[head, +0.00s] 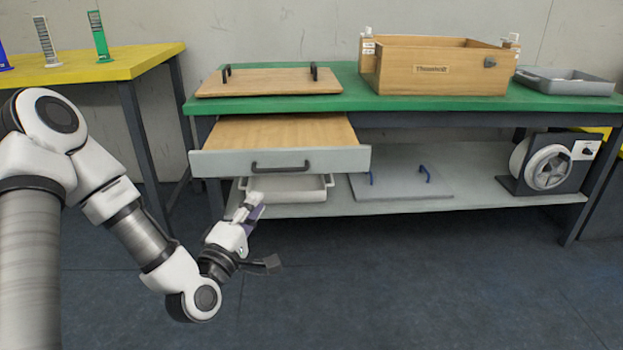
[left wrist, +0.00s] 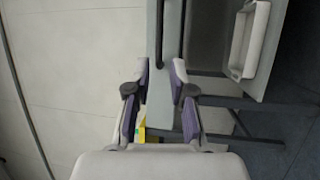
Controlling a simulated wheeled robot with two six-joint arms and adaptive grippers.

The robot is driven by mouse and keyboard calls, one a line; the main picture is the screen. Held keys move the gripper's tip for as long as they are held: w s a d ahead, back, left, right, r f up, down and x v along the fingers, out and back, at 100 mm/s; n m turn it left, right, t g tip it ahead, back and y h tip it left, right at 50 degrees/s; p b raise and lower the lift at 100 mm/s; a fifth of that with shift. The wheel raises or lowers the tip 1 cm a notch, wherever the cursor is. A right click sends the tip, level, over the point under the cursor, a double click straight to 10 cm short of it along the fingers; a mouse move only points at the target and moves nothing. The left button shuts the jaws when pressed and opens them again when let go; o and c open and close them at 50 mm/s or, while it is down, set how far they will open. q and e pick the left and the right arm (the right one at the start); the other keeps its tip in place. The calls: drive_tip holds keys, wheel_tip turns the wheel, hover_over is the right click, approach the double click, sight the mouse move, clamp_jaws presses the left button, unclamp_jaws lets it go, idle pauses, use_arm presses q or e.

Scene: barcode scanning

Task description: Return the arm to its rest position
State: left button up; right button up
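My left arm comes in from the left in the head view and is bent low. Its gripper (head: 251,205) is in front of the green-topped workbench (head: 440,103), below the pulled-out drawer (head: 225,163). In the left wrist view, the purple-padded fingers (left wrist: 162,72) stand apart with a gap between them. The drawer's grey front (left wrist: 168,35) shows beyond and partly between the fingertips. I see no object held, and contact with the drawer cannot be told. My right gripper is in neither view.
A white tray (head: 312,195) sits on the lower shelf just behind the gripper. A wooden board (head: 270,83), a wooden crate (head: 440,73) and a grey tray (head: 565,83) stand on the bench. A yellow table (head: 90,65) is at left. The floor in front is clear.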

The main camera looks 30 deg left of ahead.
use_arm(q)
drive_tip(key=s+d+f+m+g+h+p, duration=0.1)
drive_tip(key=s+d+f+m+g+h, duration=0.2)
drive_tip(key=f, duration=0.5)
drive_tip(key=s+d+f+m+g+p, duration=0.2)
drive_tip(key=d+f+m+g, duration=0.1)
drive_tip(key=d+f, duration=0.3)
drive_tip(key=s+d+f+m+g+h+p, duration=0.1)
drive_tip(key=s+d+f+m+g+h, duration=0.15)
drive_tip(key=f, duration=0.65)
drive_tip(key=s+f+m+g+y, duration=0.1)
drive_tip(key=s+f+m+g, duration=0.45)
drive_tip(key=s, duration=0.35)
drive_tip(key=s+f+m+g+y, duration=0.1)
drive_tip(key=s+f+m+g, duration=0.4)
drive_tip(key=s, duration=0.4)
wheel_tip(320, 180, up, 37)
drive_tip(key=d+p, duration=0.1)
drive_tip(key=p, duration=3.7)
drive_tip(key=shift+r+n+g+p, duration=0.15)
drive_tip(key=shift+n+g+p, duration=0.15)
drive_tip(key=shift+g, duration=0.1)
